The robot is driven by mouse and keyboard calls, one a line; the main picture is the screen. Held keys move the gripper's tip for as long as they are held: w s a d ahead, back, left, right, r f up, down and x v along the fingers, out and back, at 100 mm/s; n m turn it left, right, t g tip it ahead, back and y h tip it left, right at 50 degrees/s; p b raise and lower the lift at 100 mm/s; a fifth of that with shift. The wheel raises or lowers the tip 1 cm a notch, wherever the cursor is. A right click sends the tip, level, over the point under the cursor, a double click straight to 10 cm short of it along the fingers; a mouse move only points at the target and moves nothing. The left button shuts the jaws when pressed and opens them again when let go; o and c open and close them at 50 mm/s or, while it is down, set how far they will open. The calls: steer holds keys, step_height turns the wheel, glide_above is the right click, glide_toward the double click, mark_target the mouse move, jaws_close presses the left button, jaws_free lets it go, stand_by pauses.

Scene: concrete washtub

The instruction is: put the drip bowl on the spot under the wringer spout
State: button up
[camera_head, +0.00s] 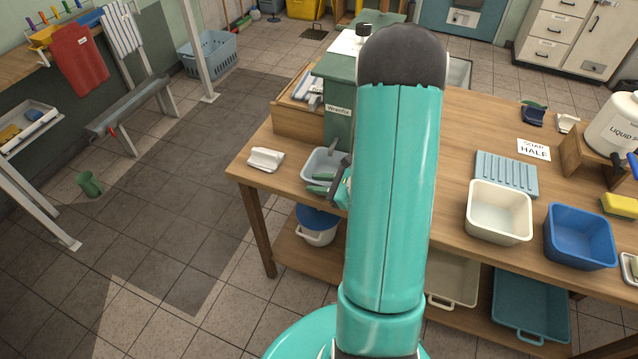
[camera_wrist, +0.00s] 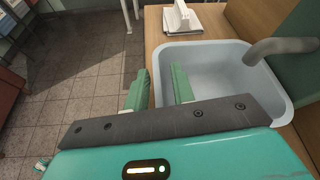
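The drip bowl, a pale grey-blue square basin (camera_head: 322,163), stands on the wooden bench beside the green wringer (camera_head: 338,122). It fills much of the wrist view (camera_wrist: 225,65). The grey wringer spout (camera_wrist: 283,47) reaches over the bowl's right side from the right. My gripper (camera_wrist: 160,88) is open at the bowl's left wall, with one green finger outside and one inside, and the rim between them with visible gaps. In the head view my gripper (camera_head: 319,183) is at the bowl's near side. Any marked spot under the spout is hidden.
A white brush-like item (camera_head: 266,159) lies left of the bowl, near the bench's left edge. A cream basin (camera_head: 499,212), a blue basin (camera_head: 579,237) and a ribbed blue board (camera_head: 506,175) are to the right. My arm hides the bench's middle.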

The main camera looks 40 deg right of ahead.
steer(key=v, duration=1.2)
steer(key=w+a+r+n+g+y, duration=0.1)
steer(key=a+r+n+g, duration=0.35)
steer(key=a+n, duration=0.35)
steer(key=a+r+n+g+y, duration=0.1)
steer(key=a+r+n+g, duration=0.4)
steer(key=a, duration=0.5)
steer(key=s+a+r+n+t+h, duration=0.1)
steer(key=s+a+r+n+h, duration=0.1)
steer(key=a+r+n+h, duration=0.2)
steer(key=s+a+r+n+t+h, duration=0.2)
steer(key=a+r+n+h, duration=0.2)
steer(key=r+n, duration=0.3)
steer(key=n, duration=0.4)
steer(key=shift+s+a+r, duration=0.2)
steer(key=shift+s, duration=0.15)
steer(key=shift+d, duration=0.2)
